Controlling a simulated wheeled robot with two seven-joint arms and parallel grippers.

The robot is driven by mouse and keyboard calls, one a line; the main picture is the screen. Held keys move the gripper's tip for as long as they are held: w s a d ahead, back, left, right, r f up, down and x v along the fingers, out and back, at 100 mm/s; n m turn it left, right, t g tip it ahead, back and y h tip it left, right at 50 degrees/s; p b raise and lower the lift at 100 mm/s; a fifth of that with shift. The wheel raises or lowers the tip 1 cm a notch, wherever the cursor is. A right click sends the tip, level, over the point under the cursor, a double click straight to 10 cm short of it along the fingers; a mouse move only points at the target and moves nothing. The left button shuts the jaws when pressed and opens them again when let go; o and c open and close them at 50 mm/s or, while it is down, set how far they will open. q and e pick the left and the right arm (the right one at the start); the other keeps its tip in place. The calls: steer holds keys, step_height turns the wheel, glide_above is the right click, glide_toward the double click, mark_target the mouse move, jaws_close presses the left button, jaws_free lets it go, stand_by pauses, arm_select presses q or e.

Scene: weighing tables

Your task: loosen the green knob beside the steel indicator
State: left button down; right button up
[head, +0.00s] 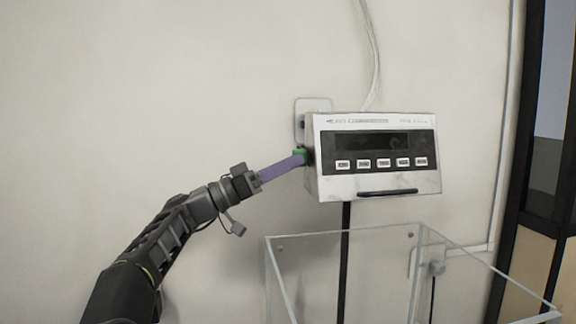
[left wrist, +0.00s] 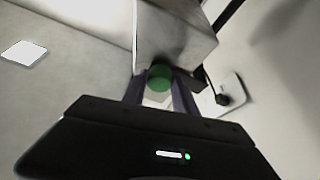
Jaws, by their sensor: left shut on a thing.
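The steel indicator (head: 375,185) is fixed to the wall, with a dark display and a row of buttons on its front. The green knob (head: 300,154) sits at its left side, mostly covered by my fingers in the head view. In the left wrist view the green knob (left wrist: 160,76) shows between my two fingers, against the indicator's side (left wrist: 172,35). My left gripper (head: 297,160) reaches up from the lower left and is shut on the green knob. It also shows in the left wrist view (left wrist: 160,88). My right gripper is not in view.
A clear open-topped box (head: 345,232) stands below the indicator. A white cable (head: 373,55) runs up the wall, and a dark post (head: 346,218) goes down from the indicator. A dark-framed window or door (head: 520,130) is at the right. The wall left of the indicator is clear.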

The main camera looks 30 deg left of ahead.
arm_select(q)
steer(key=shift+n, duration=0.3)
step_height(320, 180, up, 2)
steer(key=n+g+y+p, duration=0.1)
steer(key=n+y+p, duration=0.1)
steer(key=n, duration=0.6)
steer(key=n+g+y+p, duration=0.1)
steer(key=n+y+p, duration=0.1)
steer(key=n, duration=0.7)
steer(key=n+g+y+p, duration=0.1)
steer(key=n+y+p, duration=0.2)
steer(key=n, duration=0.6)
steer(key=shift+s+d+y, duration=0.1)
steer(key=shift+s+y, duration=0.05)
steer(key=shift+y, duration=0.15)
